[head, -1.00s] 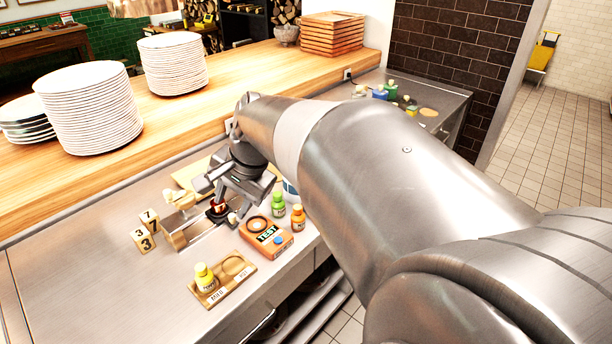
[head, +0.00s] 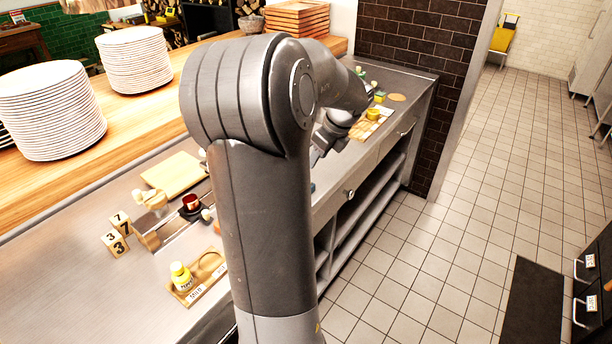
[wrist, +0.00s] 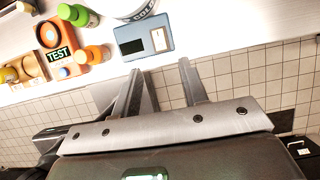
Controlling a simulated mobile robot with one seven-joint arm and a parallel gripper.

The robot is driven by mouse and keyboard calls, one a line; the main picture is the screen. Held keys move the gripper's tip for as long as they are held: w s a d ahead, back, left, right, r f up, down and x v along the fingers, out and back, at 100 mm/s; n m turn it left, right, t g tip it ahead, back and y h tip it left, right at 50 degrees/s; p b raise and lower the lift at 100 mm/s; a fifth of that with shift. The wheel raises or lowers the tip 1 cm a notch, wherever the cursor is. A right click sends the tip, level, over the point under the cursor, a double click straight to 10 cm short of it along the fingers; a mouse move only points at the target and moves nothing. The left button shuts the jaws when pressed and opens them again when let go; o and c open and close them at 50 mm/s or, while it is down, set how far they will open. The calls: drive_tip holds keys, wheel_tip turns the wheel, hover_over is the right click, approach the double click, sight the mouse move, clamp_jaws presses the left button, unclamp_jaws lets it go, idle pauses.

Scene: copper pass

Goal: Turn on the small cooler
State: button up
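The small cooler seems to be the blue-grey panel (wrist: 144,40) with a dark window and a pale switch-like plate, in the wrist view. A white round vessel (wrist: 134,8) with dark lettering, partly cut off, adjoins it. I cannot tell whether it is on. In the head view my arm hides nearly all of it. My gripper (wrist: 161,67) is open and empty, its two fingers apart, over the counter's front edge and the floor, just short of the panel. In the head view my gripper (head: 328,138) is partly hidden behind my arm.
An orange TEST box (wrist: 59,52), a green bottle (wrist: 78,15) and an orange bottle (wrist: 93,55) stand close left of the panel. Plate stacks (head: 50,110) stand on the ledge. The tiled floor (head: 440,230) is clear.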

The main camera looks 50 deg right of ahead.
drive_tip(key=x, duration=0.9)
drive_tip(key=shift+w+f, duration=0.1)
drive_tip(key=shift+f, duration=0.2)
